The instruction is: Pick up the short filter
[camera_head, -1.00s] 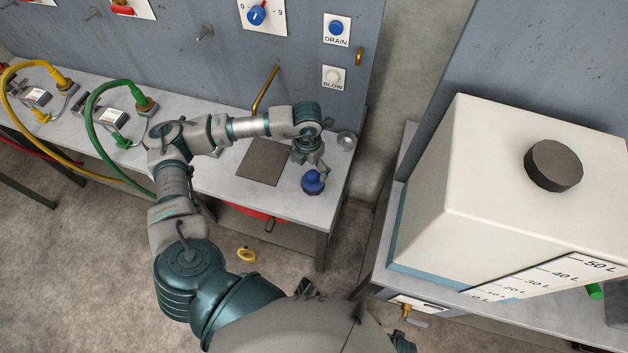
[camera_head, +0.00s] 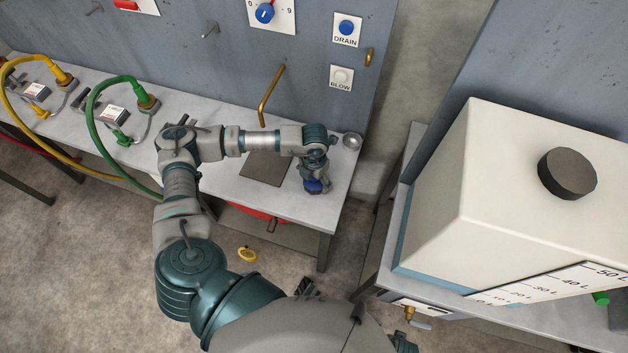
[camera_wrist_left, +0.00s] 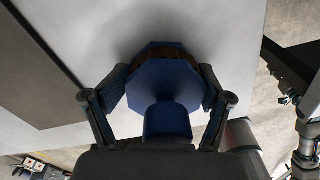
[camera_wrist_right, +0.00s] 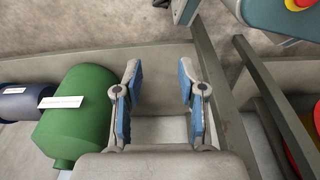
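A small blue part with a knob-like end and a brown band, which looks like the short filter (camera_wrist_left: 165,85), stands on the workbench near its right end; it also shows in the head view (camera_head: 313,187). My left gripper (camera_head: 313,175) is right over it, with one finger on each side in the left wrist view (camera_wrist_left: 166,88). The fingers are spread wide and close to its sides; firm contact cannot be made out. My right gripper (camera_wrist_right: 160,95) is open and empty. Beside it lie a green labelled canister (camera_wrist_right: 78,115) and a dark blue labelled cylinder (camera_wrist_right: 22,103).
A dark square plate (camera_head: 262,168) lies left of the filter, under a brass spout (camera_head: 268,95). A small metal cup (camera_head: 352,141) stands behind right. A large white tank (camera_head: 500,190) stands on the right table. A yellow ring (camera_head: 247,254) lies on the floor.

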